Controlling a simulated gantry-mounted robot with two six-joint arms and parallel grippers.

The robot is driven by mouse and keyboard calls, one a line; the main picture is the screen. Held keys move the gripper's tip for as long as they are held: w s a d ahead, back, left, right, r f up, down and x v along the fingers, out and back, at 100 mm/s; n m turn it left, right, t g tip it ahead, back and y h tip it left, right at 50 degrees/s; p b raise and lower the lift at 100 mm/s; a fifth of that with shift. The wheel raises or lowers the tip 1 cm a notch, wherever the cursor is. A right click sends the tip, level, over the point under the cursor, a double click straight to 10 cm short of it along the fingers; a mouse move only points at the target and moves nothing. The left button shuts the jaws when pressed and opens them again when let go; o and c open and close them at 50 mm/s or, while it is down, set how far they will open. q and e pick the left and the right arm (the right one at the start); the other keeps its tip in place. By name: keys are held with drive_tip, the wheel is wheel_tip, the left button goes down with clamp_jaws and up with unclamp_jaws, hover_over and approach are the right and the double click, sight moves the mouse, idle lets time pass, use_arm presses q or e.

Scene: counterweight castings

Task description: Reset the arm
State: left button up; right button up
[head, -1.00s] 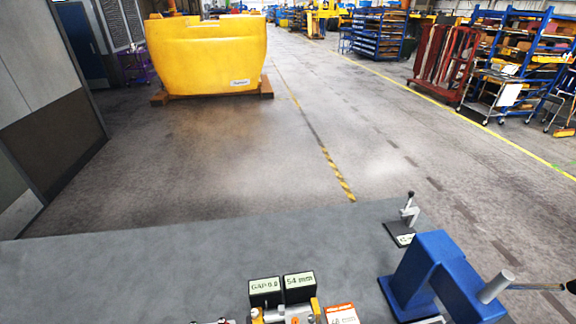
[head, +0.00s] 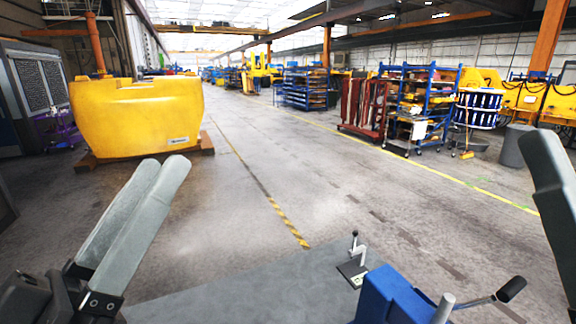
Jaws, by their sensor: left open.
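A grey finger of my right gripper (head: 545,145) shows at the right edge. The rest of that gripper is cut off, so I cannot tell its state. Neither gripper touches anything that I can see.
A blue fixture (head: 385,297) with a black-knobbed lever (head: 510,290) stands at the table's near right. A small toggle clamp (head: 354,262) is by the table's far edge. Beyond are a yellow casting (head: 140,115), a red rack (head: 362,110) and open floor.

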use_arm(q)
drive_tip(key=s+a+r+t+y, duration=0.45)
drive_tip(key=a+y, duration=0.25)
drive_tip(key=y, duration=0.2)
wheel_tip(320, 180, up, 14)
drive_tip(key=p, duration=1.4)
drive_tip(key=shift+s+d+f+h, duration=0.2)
drive_tip(key=shift+d+f+h, duration=0.05)
drive_tip(key=shift+h, duration=0.05)
